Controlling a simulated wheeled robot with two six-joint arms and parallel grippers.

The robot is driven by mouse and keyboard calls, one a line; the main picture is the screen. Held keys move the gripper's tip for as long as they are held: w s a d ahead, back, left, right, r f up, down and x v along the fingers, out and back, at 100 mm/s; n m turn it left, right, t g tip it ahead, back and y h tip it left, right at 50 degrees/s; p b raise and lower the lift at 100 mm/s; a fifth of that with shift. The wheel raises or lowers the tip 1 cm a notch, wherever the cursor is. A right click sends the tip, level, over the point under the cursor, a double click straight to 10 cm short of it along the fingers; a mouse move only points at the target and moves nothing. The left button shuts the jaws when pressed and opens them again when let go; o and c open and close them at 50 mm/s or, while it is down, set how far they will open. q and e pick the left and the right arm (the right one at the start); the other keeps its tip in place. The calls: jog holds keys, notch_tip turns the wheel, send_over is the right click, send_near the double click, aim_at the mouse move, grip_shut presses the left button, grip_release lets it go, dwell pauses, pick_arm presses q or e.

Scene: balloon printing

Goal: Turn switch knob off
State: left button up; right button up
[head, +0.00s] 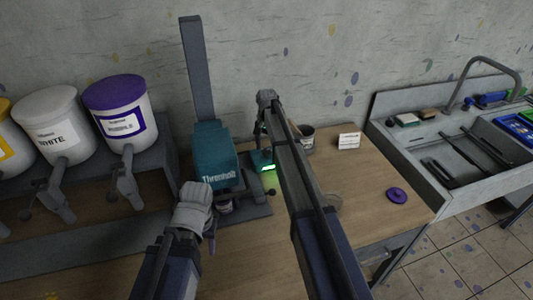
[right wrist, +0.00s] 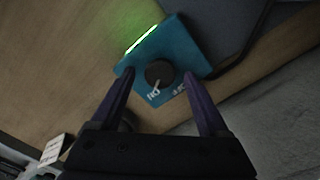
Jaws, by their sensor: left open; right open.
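The teal switch box (head: 257,158) sits on the wooden table beside the teal press, with its green light lit. In the right wrist view the switch box (right wrist: 181,45) carries a dark round knob (right wrist: 159,73) with a pale pointer mark, and the green strip glows along one edge. My right gripper (right wrist: 160,76) is open, its fingertips on either side of the knob; I cannot tell whether they touch it. In the head view my right gripper (head: 262,128) is over the box and partly hidden by its arm. My left gripper (head: 212,222) is open near the press's base.
The teal press (head: 214,155) with a tall grey column stands left of the switch box. Paint buckets (head: 120,105) are at the left. A white card (head: 349,140), a purple disc (head: 397,195) and a sink (head: 470,155) are at the right.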

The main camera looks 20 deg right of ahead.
jog(key=shift+f, duration=0.1)
grip_shut()
dwell(0.7)
